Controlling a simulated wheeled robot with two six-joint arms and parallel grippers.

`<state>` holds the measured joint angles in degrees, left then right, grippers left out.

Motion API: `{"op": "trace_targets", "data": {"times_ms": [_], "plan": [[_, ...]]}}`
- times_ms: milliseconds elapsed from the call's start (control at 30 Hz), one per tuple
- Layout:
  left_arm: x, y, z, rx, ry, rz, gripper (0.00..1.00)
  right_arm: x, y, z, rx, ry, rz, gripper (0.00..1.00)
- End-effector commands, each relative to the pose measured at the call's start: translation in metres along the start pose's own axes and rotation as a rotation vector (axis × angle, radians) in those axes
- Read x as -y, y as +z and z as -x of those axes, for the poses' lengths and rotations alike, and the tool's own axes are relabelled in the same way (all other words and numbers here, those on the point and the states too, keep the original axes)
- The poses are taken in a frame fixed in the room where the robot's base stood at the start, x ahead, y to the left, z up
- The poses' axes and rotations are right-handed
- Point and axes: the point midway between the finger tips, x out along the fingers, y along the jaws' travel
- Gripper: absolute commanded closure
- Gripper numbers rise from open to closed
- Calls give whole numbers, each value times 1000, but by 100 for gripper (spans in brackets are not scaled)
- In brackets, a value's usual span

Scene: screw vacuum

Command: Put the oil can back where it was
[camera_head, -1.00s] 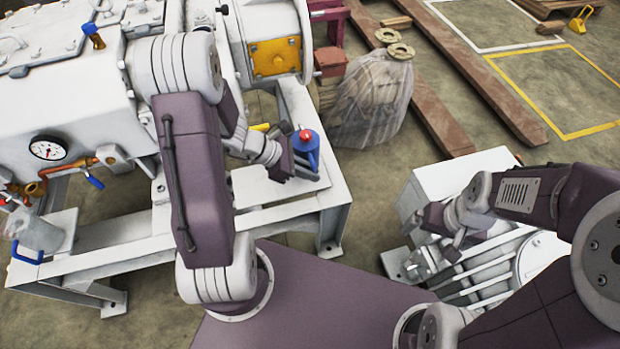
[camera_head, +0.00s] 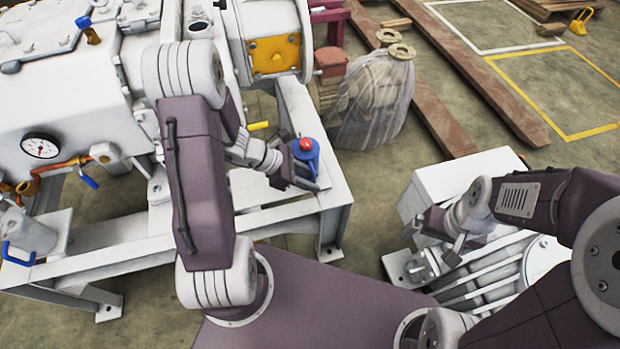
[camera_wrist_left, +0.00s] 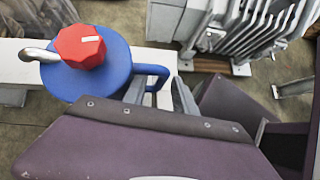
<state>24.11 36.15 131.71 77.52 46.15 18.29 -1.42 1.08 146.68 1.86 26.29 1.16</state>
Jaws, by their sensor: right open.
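The blue oil can (camera_head: 311,153) with its red cap (camera_head: 305,144) is at the right corner of the white machine frame. It looks upright; its base is hidden, so contact with the frame cannot be made out. My left gripper (camera_head: 303,174) is at the can's near side. In the left wrist view the can (camera_wrist_left: 88,82) shows its red cap, grey spout and blue loop handle (camera_wrist_left: 158,72). The left fingers (camera_wrist_left: 158,94) stand apart on either side of the handle, with a gap visible. My right gripper (camera_head: 455,245) is open and empty, away from the can.
The white machine (camera_head: 65,105) with a gauge (camera_head: 40,146) fills the left. A plastic-wrapped part (camera_head: 372,100) stands on the floor behind the can. A grey finned motor unit (camera_head: 490,265) is below my right arm. The floor between frame and motor is clear.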

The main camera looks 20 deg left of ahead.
Motion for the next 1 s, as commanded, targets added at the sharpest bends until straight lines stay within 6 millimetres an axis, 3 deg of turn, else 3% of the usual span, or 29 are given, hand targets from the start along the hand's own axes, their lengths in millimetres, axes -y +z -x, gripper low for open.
{"op": "trace_targets", "data": {"times_ms": [400, 600, 767, 867, 1000], "plan": [[-1, 6, 100, -1, 5, 2, 67, 1, -6, 59, 0, 0, 0, 1], [0, 3, 121, 0, 2, 1, 67, 1, -7, 67, 0, 0, 0, 1], [3, 3, 121, -11, -13, -25, 67, 1, -7, 66, 0, 0, 0, 1], [32, 10, 114, -117, -132, -270, 67, 1, -7, 66, 0, 0, 0, 1], [77, 12, 118, -360, -403, -969, 67, 1, -7, 66, 0, 0, 0, 1]]}}
